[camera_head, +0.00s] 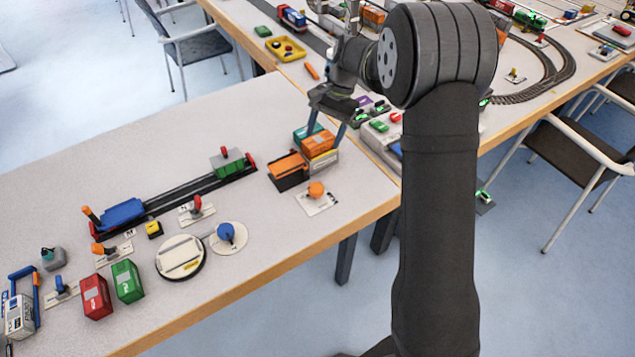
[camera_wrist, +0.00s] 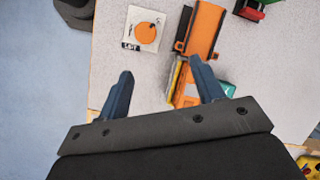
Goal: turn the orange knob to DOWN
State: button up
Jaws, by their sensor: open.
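An orange round knob (camera_head: 316,189) sits on a white square plate (camera_head: 328,203) near the table's front edge. In the wrist view the orange knob (camera_wrist: 145,33) is at the upper left, with black lettering on its plate too small to read surely. Another orange knob (camera_head: 97,248) is on a plate at the far left. My gripper (camera_head: 322,146) is open and points down over the stacked containers, behind the nearer knob. In the wrist view my gripper (camera_wrist: 160,68) has its right finger over the containers and its left finger over bare table. It appears to hold nothing.
Orange and teal containers (camera_head: 319,144) are stacked beside an orange crane piece (camera_head: 288,166). A blue knob (camera_head: 226,231), a round turntable (camera_head: 180,257) and a long black track (camera_head: 160,205) lie to the left. Table around the nearer knob is mostly clear.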

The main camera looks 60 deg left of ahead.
aim_at(316, 187)
jog(key=s+d+f+m, duration=0.1)
jog(key=f, duration=0.3)
jog(key=s+d+f+m, duration=0.1)
jog(key=s+f, duration=0.1)
jog(key=f, duration=0.3)
jog(key=s+d+f, duration=0.1)
jog(key=f, duration=0.4)
jog(key=shift+s+d+f+m+h, duration=0.1)
jog(key=shift+s+d+m+h, duration=0.1)
jog(key=shift+m+h, duration=0.15)
jog(key=shift+c, duration=0.4)
jog(key=c, duration=0.9)
